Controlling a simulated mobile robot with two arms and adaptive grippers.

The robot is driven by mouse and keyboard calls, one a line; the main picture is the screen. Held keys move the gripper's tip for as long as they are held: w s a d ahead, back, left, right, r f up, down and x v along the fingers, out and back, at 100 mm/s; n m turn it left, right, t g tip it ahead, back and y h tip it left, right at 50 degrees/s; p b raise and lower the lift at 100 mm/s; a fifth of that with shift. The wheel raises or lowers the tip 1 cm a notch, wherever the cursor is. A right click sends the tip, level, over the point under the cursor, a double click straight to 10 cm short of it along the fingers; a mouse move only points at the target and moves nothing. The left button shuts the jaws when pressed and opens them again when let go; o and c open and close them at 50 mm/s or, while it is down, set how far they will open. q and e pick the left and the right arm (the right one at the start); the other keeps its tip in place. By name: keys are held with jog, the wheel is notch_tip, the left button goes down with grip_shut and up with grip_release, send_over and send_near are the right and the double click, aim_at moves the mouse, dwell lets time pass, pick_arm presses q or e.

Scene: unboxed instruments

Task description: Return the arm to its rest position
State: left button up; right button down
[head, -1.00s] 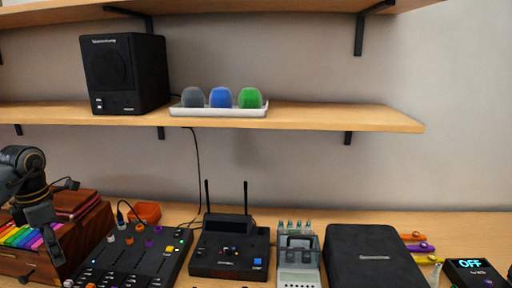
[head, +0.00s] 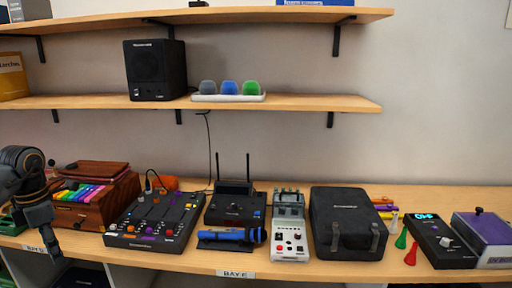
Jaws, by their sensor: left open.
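My left gripper (head: 47,236) is at the far left of the head view, above the front edge of the bench. It points downward, is open and has nothing between its fingers. It is in front of and left of a wooden box (head: 98,212) with coloured keys. My right gripper is not in view.
The bench (head: 300,268) holds a black mixer (head: 155,222), a receiver with two antennas (head: 235,205), a blue microphone (head: 230,236), a grey-white device (head: 290,240), a black case (head: 347,222) and pedals (head: 440,240). A speaker (head: 155,70) and a tray of coloured shakers (head: 228,98) stand on the shelf above.

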pick_arm(q)
jog(key=w+d+f+n+t+h, duration=0.1)
jog(key=w+d+f+n+h, duration=0.15)
jog(key=d+f+h, duration=0.5)
jog(key=w+d+f+n+t+h, duration=0.15)
jog(key=w+d+f, duration=0.25)
jog(key=d+f, duration=0.75)
jog(key=d+f+n+t+h, duration=0.3)
jog(key=d+f+n+t, duration=0.4)
jog(key=f+n, duration=0.45)
jog(key=s+a+f+n+y, duration=0.3)
jog(key=s+f+n+y, duration=0.2)
jog(key=s+f+n, duration=0.55)
jog(key=s+a+f+n+y, duration=0.2)
jog(key=s+f+n+y, duration=0.4)
jog(key=f, duration=0.8)
jog(key=s+f+n+g, duration=0.2)
jog(key=s+f+n, duration=0.1)
jog(key=s, duration=0.9)
jog(key=s+d+f+n+g, duration=0.1)
jog(key=s+f+n+g, duration=0.2)
jog(key=s, duration=1)
jog(key=s+d+f+n+g+y, duration=0.1)
jog(key=s+f+n+g, duration=0.2)
jog(key=s+f, duration=0.4)
jog(key=s, duration=0.5)
jog(key=shift+s+d+f, duration=0.15)
jog(key=shift+f, duration=0.05)
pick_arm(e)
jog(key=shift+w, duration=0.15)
